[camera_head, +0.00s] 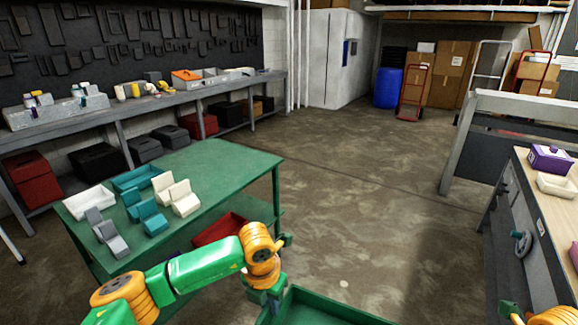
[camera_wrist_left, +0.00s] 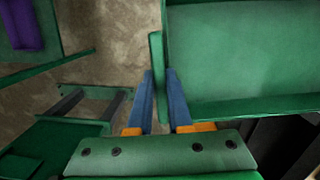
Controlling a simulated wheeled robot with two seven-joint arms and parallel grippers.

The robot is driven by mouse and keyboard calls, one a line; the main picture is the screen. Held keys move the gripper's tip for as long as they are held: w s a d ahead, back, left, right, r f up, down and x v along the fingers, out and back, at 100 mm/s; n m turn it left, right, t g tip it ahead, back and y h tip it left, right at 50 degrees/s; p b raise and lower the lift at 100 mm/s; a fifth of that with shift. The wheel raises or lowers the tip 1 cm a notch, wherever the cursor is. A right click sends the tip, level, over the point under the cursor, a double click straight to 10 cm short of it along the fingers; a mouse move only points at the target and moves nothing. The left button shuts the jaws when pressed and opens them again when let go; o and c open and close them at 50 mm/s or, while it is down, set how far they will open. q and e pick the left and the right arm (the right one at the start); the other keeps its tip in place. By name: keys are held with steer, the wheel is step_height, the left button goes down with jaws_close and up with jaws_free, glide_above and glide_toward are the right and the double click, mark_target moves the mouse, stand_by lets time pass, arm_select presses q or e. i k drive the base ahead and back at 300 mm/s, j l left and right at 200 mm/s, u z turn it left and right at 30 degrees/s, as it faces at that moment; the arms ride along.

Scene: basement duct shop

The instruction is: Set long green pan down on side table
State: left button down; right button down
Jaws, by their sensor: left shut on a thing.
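The long green pan (camera_head: 330,308) shows at the bottom edge of the head view, partly cut off. My left gripper (camera_head: 270,299) is shut on its near wall and holds it above the floor. In the left wrist view, the pan (camera_wrist_left: 240,55) spreads to the right, with its wall between the blue fingers of the left gripper (camera_wrist_left: 160,78). A green table (camera_head: 235,163), which looks like the side table, stands to the left, beyond my left arm. My right gripper is not in view; only part of my right arm shows at the bottom right.
A red bin (camera_head: 217,229) sits below. A wood-topped bench (camera_head: 553,206) stands right. The middle floor is open.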

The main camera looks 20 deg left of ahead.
mark_target(237, 172)
steer(key=i+j+u, duration=0.2)
steer(key=i+u, duration=0.25)
steer(key=i, duration=0.6)
steer(key=i+l+u, duration=0.15)
steer(key=i+u, duration=0.3)
steer(key=i, duration=0.6)
steer(key=i+l+u, duration=0.1)
steer(key=i+u, duration=0.15)
steer(key=i, duration=0.25)
steer(key=i+l+u, duration=0.3)
steer(key=i, duration=0.25)
steer(key=i+l+u, duration=0.25)
steer(key=i, duration=0.2)
steer(key=u, duration=1)
